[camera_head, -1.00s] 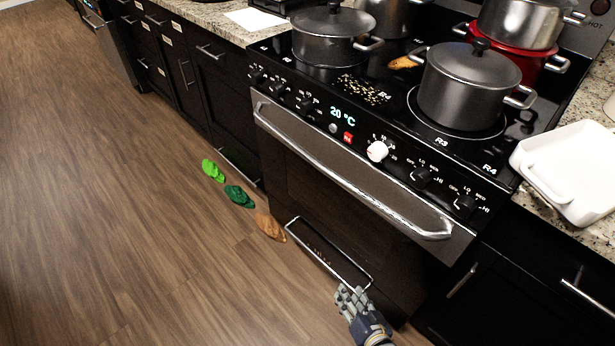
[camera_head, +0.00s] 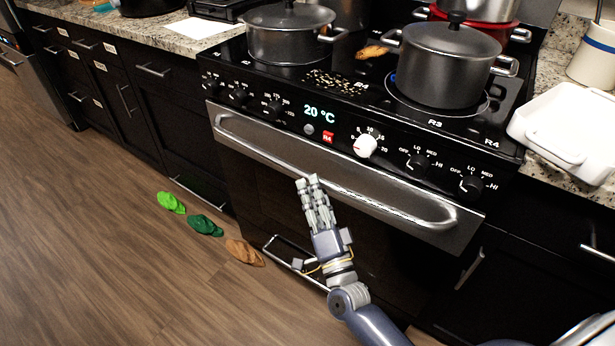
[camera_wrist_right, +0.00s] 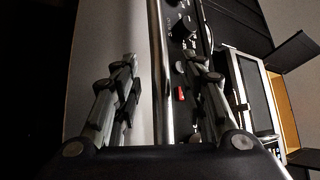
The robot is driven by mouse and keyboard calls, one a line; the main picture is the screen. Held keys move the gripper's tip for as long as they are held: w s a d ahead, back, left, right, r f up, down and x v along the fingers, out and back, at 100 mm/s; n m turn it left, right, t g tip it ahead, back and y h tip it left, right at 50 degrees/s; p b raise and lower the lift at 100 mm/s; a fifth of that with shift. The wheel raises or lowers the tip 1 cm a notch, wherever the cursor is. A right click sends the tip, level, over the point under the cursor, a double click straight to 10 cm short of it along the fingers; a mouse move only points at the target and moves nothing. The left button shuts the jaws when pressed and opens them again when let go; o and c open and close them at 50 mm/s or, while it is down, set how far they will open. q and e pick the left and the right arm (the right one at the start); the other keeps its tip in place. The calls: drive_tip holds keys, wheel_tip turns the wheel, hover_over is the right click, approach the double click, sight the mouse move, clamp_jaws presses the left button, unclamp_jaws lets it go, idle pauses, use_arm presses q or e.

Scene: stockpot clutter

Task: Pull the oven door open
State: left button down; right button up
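The oven door (camera_head: 262,195) is black and looks shut. Its long silver handle (camera_head: 400,207) runs across the top of the door, just below the knobs. My right gripper (camera_head: 309,182) is in front of the door, its fingertips at the height of the handle's middle. In the right wrist view the gripper (camera_wrist_right: 165,75) is open, its two fingers wide apart. The handle bar (camera_wrist_right: 160,60) runs between them, with a gap on each side. I cannot tell how far the fingertips reach past the bar. My left gripper is not in view.
Pots (camera_head: 445,65) stand on the cooktop above. A white dish (camera_head: 565,135) is on the counter at right. A lower drawer handle (camera_head: 290,250) sticks out under the oven. Green and brown slippers (camera_head: 205,226) lie on the floor at left, where most floor is clear.

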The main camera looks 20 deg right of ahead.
drive_tip(key=shift+x, duration=1.95)
clamp_jaws()
drive_tip(key=shift+f, duration=0.1)
